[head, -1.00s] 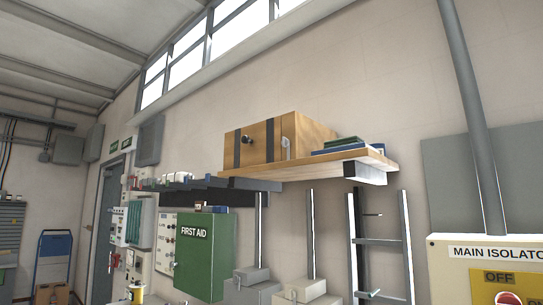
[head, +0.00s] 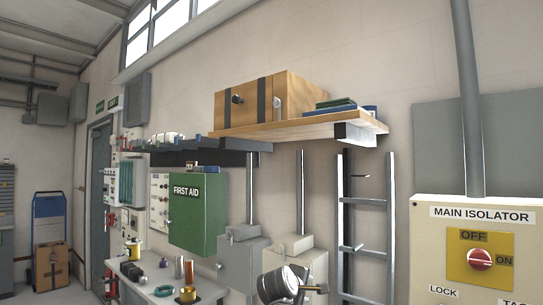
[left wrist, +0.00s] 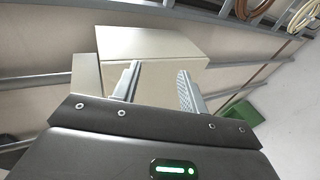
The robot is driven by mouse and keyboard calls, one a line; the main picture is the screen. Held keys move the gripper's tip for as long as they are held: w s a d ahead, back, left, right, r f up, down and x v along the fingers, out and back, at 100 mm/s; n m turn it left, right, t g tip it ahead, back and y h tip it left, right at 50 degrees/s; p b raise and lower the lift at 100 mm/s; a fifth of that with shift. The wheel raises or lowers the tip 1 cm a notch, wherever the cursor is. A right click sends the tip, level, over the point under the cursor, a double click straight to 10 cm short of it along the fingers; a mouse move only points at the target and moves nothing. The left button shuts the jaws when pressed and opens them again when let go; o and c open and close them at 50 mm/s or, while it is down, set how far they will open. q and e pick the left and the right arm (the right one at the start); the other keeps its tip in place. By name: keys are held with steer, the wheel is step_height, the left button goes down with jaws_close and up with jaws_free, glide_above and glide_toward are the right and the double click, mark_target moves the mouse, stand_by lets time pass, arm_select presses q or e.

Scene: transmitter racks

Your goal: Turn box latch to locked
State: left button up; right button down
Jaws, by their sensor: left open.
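A wooden box (head: 254,101) with two dark straps sits on the high wooden shelf. Its front has a black round knob (head: 237,98) and a pale metal plate (head: 277,103) near the right strap; which of these is the latch, and how it is set, is too small to tell. My left gripper (head: 312,287) is low at the bottom of the head view, well below the shelf and apart from the box. In the left wrist view the gripper (left wrist: 158,83) is open and empty, with a pale box-shaped housing (left wrist: 150,45) beyond its fingers. My right gripper is not in view.
The wooden shelf (head: 300,128) also holds books (head: 340,107). Below are a green first aid cabinet (head: 195,215), grey wall boxes (head: 244,262) and a ladder-like rack (head: 364,240). The main isolator panel (head: 440,250) stands at right. Bare wall lies above the shelf.

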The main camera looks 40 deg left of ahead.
arm_select(q)
steer(key=s+a+r+n+t, duration=0.1)
steer(key=s+r+n+t, duration=0.15)
steer(key=r, duration=0.75)
steer(key=s+a+r+n+t, duration=0.1)
steer(key=r+n, duration=0.2)
steer(key=r, duration=0.8)
steer(key=n+t+h, duration=0.4)
steer(key=n+t, duration=0.2)
steer(key=n, duration=0.1)
glide_toward(274, 105)
steer(key=p+x, duration=0.6)
steer(key=x, duration=0.1)
steer(key=shift+w+r+p, duration=0.2)
steer(key=shift+r+p, duration=0.15)
steer(key=shift+w, duration=0.6)
steer(key=shift+c, duration=0.3)
jaws_close()
